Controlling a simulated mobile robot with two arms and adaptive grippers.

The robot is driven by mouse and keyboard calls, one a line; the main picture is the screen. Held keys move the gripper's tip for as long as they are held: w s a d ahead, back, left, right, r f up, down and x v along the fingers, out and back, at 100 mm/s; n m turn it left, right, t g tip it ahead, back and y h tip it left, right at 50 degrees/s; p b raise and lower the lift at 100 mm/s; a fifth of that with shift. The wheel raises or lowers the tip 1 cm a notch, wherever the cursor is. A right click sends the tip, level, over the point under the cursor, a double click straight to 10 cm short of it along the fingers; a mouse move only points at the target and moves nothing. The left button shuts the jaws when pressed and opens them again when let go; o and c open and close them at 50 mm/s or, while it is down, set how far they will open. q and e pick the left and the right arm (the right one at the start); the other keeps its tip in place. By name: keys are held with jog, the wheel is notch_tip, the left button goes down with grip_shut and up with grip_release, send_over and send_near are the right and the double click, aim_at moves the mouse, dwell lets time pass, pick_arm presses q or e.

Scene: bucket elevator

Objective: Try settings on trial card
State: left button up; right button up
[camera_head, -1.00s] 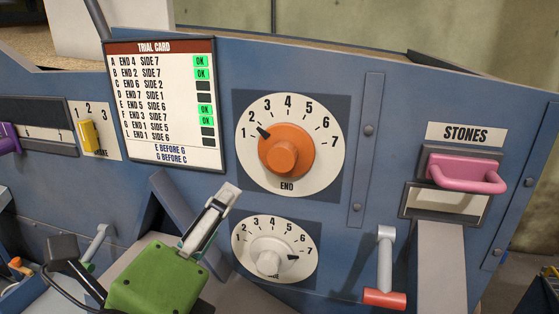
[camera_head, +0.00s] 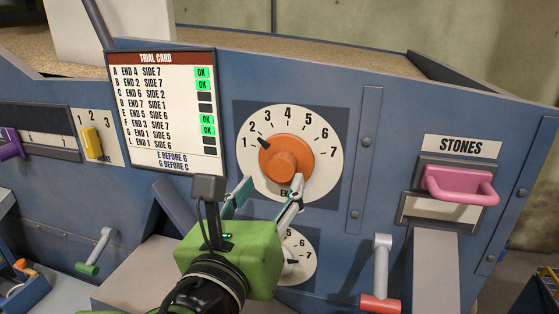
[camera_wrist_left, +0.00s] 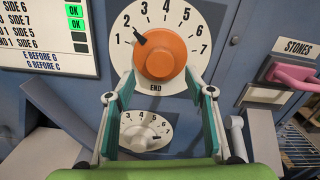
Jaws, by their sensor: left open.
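The trial card (camera_head: 160,110) shows green OK marks on rows A, B, E and F; rows C, D, G and the last are dark. The END dial (camera_head: 322,142) has an orange knob (camera_head: 285,155), its black pointer between 1 and 2, nearer 2. The lower white dial (camera_head: 300,268) is partly hidden by my gripper; its pointer is near 7 in the left wrist view (camera_wrist_left: 145,135). My left gripper (camera_head: 270,184) is open, its fingertips just below and beside the orange knob. The left wrist view shows the fingers spread on either side of the knob, without visible contact. My right gripper is out of view.
A yellow slider (camera_head: 91,142) and a purple handle (camera_head: 10,145) are at left. A green-tipped lever (camera_head: 95,253) is below them. A red-tipped lever (camera_head: 381,278) and the pink STONES handle (camera_head: 460,186) are at right. The panel between END dial and STONES is clear.

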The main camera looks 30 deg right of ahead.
aim_at(280, 171)
pick_arm(q)
jog(key=p+x, duration=0.1)
jog(key=x, duration=0.3)
jog(key=shift+w+d+r, duration=0.1)
jog(key=shift+w+d, duration=0.05)
jog(key=shift+p+x, duration=0.4)
jog(key=shift+x, duration=0.35)
jog(key=c, duration=1.1)
jog(key=shift+f, duration=0.2)
